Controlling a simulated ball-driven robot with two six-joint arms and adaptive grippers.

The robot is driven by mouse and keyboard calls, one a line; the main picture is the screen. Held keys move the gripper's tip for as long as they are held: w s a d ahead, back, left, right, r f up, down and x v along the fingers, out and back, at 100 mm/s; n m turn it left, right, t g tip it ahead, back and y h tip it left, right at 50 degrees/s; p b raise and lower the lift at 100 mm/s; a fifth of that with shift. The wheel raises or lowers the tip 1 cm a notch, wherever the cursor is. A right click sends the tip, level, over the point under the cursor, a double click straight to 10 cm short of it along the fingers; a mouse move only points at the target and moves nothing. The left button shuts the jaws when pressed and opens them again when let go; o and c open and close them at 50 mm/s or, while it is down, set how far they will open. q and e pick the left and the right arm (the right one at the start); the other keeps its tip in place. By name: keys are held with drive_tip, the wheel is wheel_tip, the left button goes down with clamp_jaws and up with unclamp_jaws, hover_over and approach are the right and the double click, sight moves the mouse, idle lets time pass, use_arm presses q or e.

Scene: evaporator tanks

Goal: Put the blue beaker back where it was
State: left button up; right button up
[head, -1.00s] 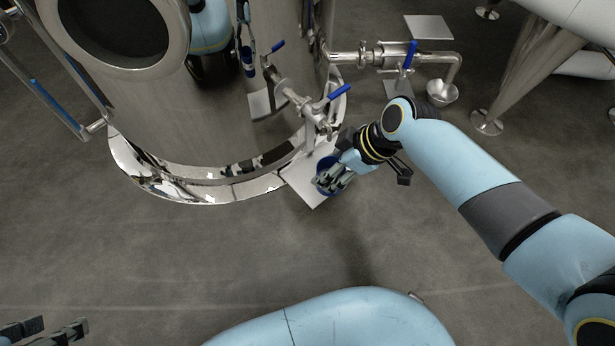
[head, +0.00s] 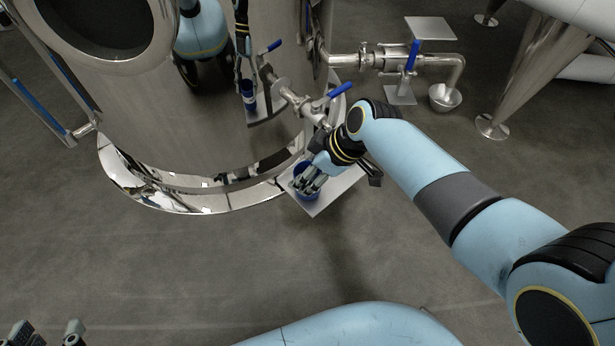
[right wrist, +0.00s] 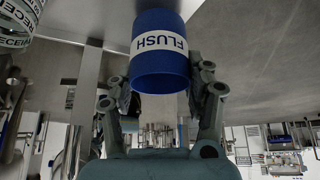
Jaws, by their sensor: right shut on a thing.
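The blue beaker (head: 306,195) is at the left part of the pale square plate (head: 336,190) beside the tank's foot. My right gripper (head: 311,180) reaches down to it from the right and is shut on it. In the right wrist view the beaker (right wrist: 160,68) shows a white FLUSH label, upside down in the picture, with the fingers of my right gripper (right wrist: 163,84) on both sides. I cannot tell whether the beaker touches the plate. My left gripper (head: 46,335) is partly in view at the bottom left corner, its fingers apart and empty.
The steel tank (head: 215,130) stands close at the left. A valve with a blue lever (head: 340,90) juts out above the plate. Behind it, another pipe ends over a metal cup (head: 445,97). In the right wrist view a labelled container (right wrist: 17,22) is at the upper left.

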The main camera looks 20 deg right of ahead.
use_arm(q)
drive_tip(key=w+r+t, duration=0.1)
drive_tip(key=w+r, duration=0.1)
drive_tip(key=w+r+t, duration=0.1)
drive_tip(key=r, duration=0.1)
drive_tip(key=shift+w+d+t+b, duration=0.15)
drive_tip(key=shift+d+t+b, duration=0.1)
drive_tip(key=shift+t+b, duration=0.1)
use_arm(e)
drive_tip(key=shift+f, duration=0.65)
drive_tip(key=shift+f, duration=0.1)
use_arm(q)
drive_tip(key=shift+w+r, duration=0.35)
use_arm(e)
drive_tip(key=o, duration=1.3)
drive_tip(key=shift+c, duration=0.2)
